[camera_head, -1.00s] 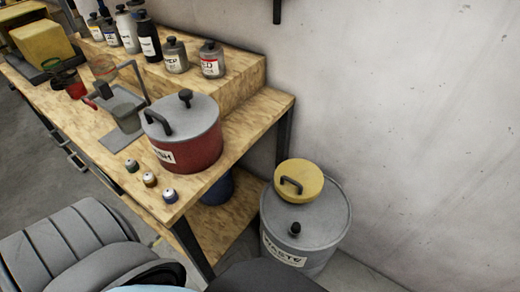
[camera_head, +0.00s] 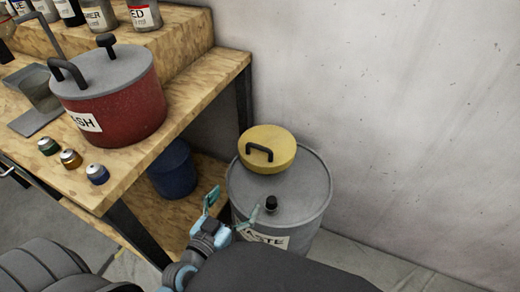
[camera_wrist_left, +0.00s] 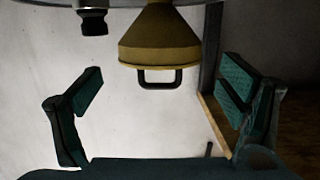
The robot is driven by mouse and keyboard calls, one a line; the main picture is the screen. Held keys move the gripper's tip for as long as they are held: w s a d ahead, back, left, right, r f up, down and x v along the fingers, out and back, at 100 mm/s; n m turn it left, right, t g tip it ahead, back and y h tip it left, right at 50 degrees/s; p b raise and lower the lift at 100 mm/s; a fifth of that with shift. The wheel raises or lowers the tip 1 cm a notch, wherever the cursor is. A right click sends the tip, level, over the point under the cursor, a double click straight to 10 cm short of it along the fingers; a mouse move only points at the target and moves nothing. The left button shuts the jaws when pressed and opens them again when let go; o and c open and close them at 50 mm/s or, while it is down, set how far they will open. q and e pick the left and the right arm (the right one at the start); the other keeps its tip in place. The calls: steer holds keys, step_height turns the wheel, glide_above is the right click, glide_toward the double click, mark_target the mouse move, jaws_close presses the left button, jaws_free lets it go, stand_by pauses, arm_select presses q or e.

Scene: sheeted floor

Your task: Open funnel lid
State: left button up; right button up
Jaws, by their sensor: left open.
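The yellow funnel lid (camera_head: 268,150) with a dark loop handle (camera_head: 259,153) sits on the back left part of the grey waste drum's top (camera_head: 315,190). It appears closed. In the left wrist view the yellow lid (camera_wrist_left: 160,42) shows at top centre, its handle (camera_wrist_left: 159,78) between my fingers but beyond them. My left gripper (camera_head: 235,208) is open and empty at the drum's front left edge, short of the handle; its spread teal fingers (camera_wrist_left: 165,95) show in the wrist view. My right gripper is not in view.
A black cap (camera_head: 271,204) stands on the drum top near my left gripper, and shows in the wrist view (camera_wrist_left: 93,20). The wooden bench (camera_head: 190,115) with a red pot (camera_head: 115,105) is at left. A blue bin (camera_head: 172,168) stands on the lower shelf.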

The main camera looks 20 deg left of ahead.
arm_select(q)
steer(key=t, duration=0.2)
glide_toward(259, 146)
steer(key=w+p, duration=0.1)
steer(key=w, duration=0.2)
steer(key=w+p, duration=0.1)
steer(key=w, duration=0.6)
steer(key=shift+d+f+p, duration=0.2)
steer(key=shift+d+p, duration=0.15)
steer(key=shift+p, duration=0.05)
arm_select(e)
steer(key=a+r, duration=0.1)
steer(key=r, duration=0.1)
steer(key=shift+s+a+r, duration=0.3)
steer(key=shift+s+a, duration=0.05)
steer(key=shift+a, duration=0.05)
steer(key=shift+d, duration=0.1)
